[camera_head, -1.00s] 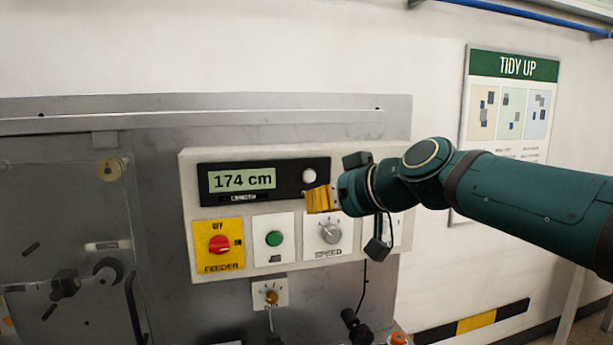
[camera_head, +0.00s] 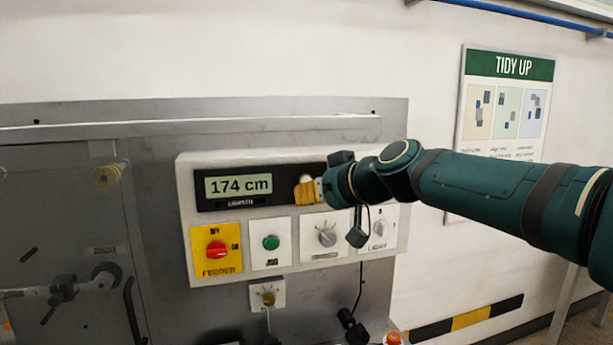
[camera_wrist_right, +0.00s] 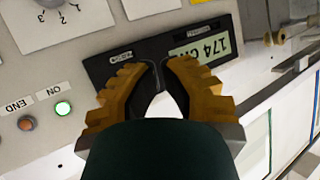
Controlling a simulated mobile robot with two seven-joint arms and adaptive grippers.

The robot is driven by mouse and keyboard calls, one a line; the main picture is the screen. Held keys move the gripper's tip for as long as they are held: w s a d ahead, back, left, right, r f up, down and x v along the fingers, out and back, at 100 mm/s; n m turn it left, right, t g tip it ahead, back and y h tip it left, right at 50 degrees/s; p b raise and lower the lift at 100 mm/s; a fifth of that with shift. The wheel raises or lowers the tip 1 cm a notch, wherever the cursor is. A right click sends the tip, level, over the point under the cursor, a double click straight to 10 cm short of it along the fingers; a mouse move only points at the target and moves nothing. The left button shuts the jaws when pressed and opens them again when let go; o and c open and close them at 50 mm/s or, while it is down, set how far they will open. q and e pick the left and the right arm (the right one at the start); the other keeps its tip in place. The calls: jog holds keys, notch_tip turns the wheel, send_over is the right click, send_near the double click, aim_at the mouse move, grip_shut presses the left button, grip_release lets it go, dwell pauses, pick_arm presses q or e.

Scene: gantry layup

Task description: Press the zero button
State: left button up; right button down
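The control panel's black display unit (camera_head: 218,204) reads "174 cm". A round white button at its right end (camera_head: 306,179), which I take to be the zero button, is partly hidden behind my right gripper (camera_head: 299,193). My right gripper's yellow fingers overlap the lower part of that button; I cannot tell if they touch it. In the right wrist view, the fingers (camera_wrist_right: 158,68) are partly apart with a narrow gap at the tips and nothing clearly held. The display unit appears upside down there. My left gripper is not in view.
Below the display are the red feeder switch (camera_head: 217,249), green jog button (camera_head: 271,242), speed knob (camera_head: 326,236) and light switch (camera_head: 379,228). A small brass-coloured knob (camera_head: 268,298) sits lower. A "TIDY UP" poster (camera_head: 507,105) hangs on the wall at right.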

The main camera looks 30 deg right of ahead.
aim_at(289, 192)
jog(key=w, duration=0.3)
jog(key=shift+w+d, duration=0.15)
jog(key=shift+d, duration=0.25)
dwell(1.2)
jog(key=shift+w+d, duration=0.1)
jog(key=shift+w, duration=0.35)
jog(key=shift+w+d, duration=0.1)
jog(key=shift+w, duration=0.3)
dwell(0.8)
jog(key=shift+s, duration=0.1)
jog(key=shift+s+a+b, duration=0.2)
jog(key=shift+s+b, duration=0.4)
jog(key=shift+s, duration=0.15)
